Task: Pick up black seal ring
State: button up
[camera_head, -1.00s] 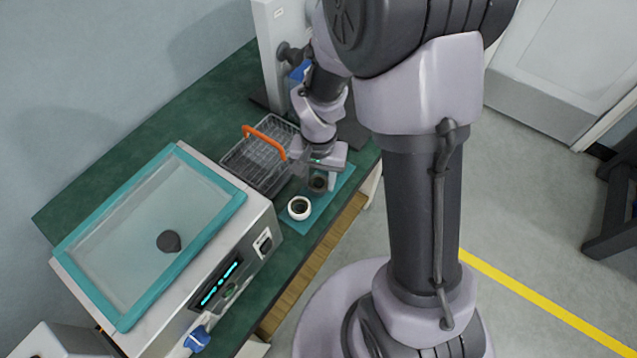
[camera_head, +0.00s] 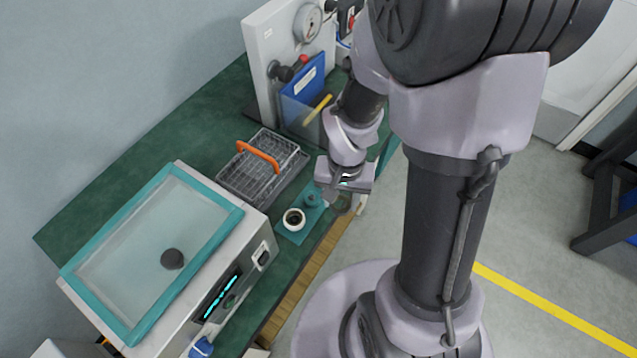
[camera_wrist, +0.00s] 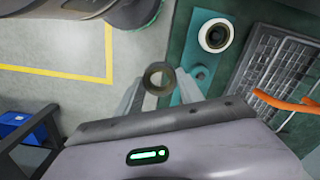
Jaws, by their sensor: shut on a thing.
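My gripper (camera_wrist: 158,92) is shut on a dark, greyish ring, the black seal ring (camera_wrist: 159,74), held between its two fingertips in the wrist view. In the head view my gripper (camera_head: 342,205) hangs past the front edge of the green bench, with the ring only faintly visible below it. In the wrist view the ring shows against the grey floor, clear of the teal mat (camera_wrist: 199,58). A white ring-shaped part with a dark centre (camera_head: 293,219) stays on the mat (camera_head: 290,236), beside a small teal round holder (camera_head: 312,200).
A wire basket with an orange handle (camera_head: 258,155) stands behind the mat.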

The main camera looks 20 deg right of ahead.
jog(key=s+d+b, duration=0.4)
jog(key=s+b, duration=0.2)
jog(key=b, duration=0.2)
jog(key=shift+s+d+r+b, duration=0.25)
jog(key=shift+s+r+b, duration=0.05)
jog(key=shift+r+b, duration=0.1)
